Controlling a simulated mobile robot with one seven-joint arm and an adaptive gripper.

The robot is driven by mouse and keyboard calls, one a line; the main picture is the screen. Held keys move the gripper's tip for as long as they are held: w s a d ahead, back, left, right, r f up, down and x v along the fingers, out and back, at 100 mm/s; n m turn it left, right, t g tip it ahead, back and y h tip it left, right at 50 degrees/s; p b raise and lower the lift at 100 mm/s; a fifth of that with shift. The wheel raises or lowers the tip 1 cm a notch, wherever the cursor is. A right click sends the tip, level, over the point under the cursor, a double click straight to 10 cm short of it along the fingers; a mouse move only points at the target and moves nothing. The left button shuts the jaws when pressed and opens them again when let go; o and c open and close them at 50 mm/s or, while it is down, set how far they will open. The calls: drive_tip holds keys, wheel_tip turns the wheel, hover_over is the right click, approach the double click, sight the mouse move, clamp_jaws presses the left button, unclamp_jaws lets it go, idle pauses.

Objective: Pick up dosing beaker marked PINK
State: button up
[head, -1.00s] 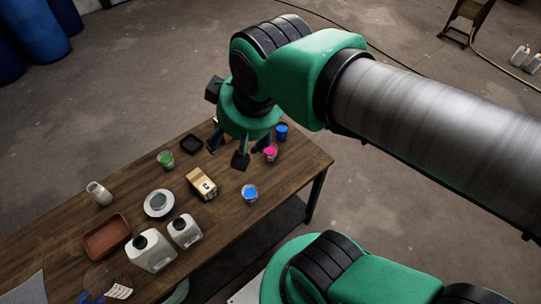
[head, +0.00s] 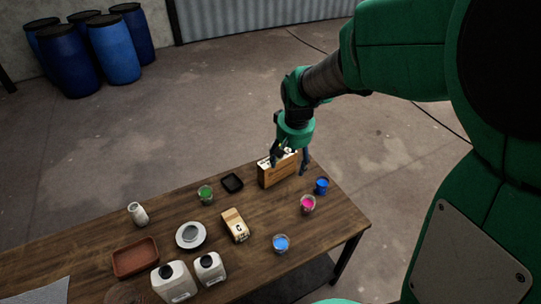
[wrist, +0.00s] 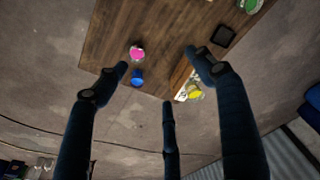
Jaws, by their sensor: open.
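The beaker with pink contents (head: 307,204) stands upright near the right end of the wooden table. It also shows in the wrist view (wrist: 137,54), near the table's edge; no marking on it can be read. My gripper (head: 289,167) is open and empty, with its fingers pointing down beside a wooden box at the table's back edge. In the head view it is up and to the left of the pink beaker, apart from it. In the wrist view my three spread fingers (wrist: 158,72) show, and the pink beaker lies beyond the left fingertip.
A dark blue beaker (head: 321,186) stands close to the pink one. A light blue beaker (head: 281,244), green beaker (head: 206,195), black tray (head: 232,183), carton (head: 235,225) and the wooden box (head: 268,177) share the table. A yellow item (wrist: 195,92) sits in the box.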

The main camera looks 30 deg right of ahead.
drive_tip(key=w+d+f+m+g, duration=0.1)
drive_tip(key=w+d+f, duration=0.2)
drive_tip(key=d+f, duration=0.55)
drive_tip(key=m+g, duration=0.1)
hover_over(308, 202)
drive_tip(key=s+a, duration=0.2)
wheel_tip(308, 202, down, 12)
drive_tip(key=shift+w+d+y+p, duration=0.15)
drive_tip(key=shift+y+p, duration=0.15)
drive_tip(key=shift+p, duration=0.1)
wheel_tip(308, 202, down, 8)
drive_tip(key=b, duration=0.1)
drive_tip(key=shift+f, duration=0.25)
drive_tip(key=shift+f+b, duration=0.55)
drive_tip(key=shift+f, duration=2.05)
